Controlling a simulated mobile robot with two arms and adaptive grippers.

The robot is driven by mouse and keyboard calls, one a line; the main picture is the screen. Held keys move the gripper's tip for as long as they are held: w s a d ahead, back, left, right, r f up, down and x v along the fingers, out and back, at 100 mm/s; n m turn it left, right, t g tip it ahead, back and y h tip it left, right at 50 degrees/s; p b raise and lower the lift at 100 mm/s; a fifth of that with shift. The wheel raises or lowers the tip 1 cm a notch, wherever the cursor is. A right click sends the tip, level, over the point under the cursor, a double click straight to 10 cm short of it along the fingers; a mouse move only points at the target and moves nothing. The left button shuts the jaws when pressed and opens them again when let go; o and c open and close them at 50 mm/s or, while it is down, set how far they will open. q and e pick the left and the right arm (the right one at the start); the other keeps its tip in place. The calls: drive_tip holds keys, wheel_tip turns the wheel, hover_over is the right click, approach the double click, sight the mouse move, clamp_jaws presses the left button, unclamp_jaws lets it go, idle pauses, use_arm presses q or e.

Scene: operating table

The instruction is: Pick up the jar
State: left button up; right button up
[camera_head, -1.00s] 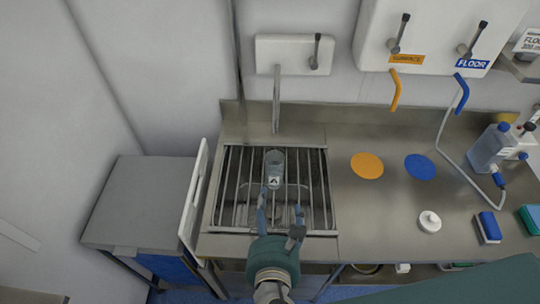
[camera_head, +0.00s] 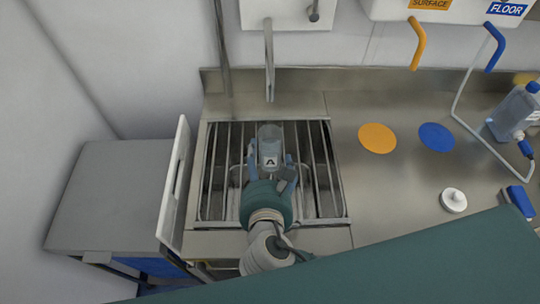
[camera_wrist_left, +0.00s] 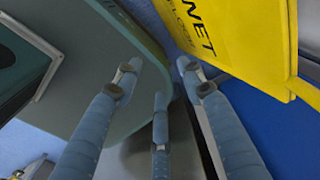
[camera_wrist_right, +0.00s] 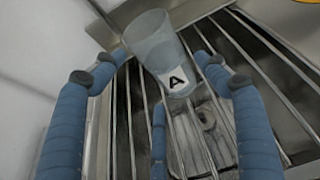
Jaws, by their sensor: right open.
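The clear jar (camera_head: 270,143) with a white label marked "A" stands on the slatted rack of the sink in the head view. In the right wrist view the jar (camera_wrist_right: 152,42) is just beyond the fingers, tilted in the picture. My right gripper (camera_head: 272,165) is open, with blue fingers spread at the near side of the jar. Whether any finger touches it I cannot tell. My left gripper (camera_wrist_left: 160,78) shows only in its own wrist view; its fingers are spread and hold nothing.
A tap (camera_head: 269,62) hangs behind the jar. A white panel (camera_head: 174,187) stands at the sink's left side. Orange (camera_head: 377,138) and blue (camera_head: 436,137) discs lie on the steel counter. A teal surface (camera_head: 400,262) fills the lower right. A yellow sign (camera_wrist_left: 235,38) is near my left gripper.

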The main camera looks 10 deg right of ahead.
sight(264, 156)
drive_tip(key=b+x, duration=0.4)
drive_tip(key=shift+w+a+f, duration=0.15)
drive_tip(key=shift+f, duration=0.1)
drive_tip(key=shift+w, duration=0.35)
drive_tip(key=shift+w+d, duration=0.3)
drive_tip(key=shift+w, duration=0.1)
drive_tip(key=shift+c, duration=0.7)
drive_tip(key=shift+w, duration=0.15)
drive_tip(key=c, duration=0.8)
use_arm(q)
drive_tip(key=f, duration=0.1)
drive_tip(key=w+f, duration=0.1)
drive_tip(key=f, duration=0.2)
drive_tip(key=shift+w+d+f, duration=0.2)
drive_tip(key=shift+w+f, duration=0.1)
drive_tip(key=shift+w, duration=0.1)
use_arm(e)
drive_tip(key=shift+c, duration=0.2)
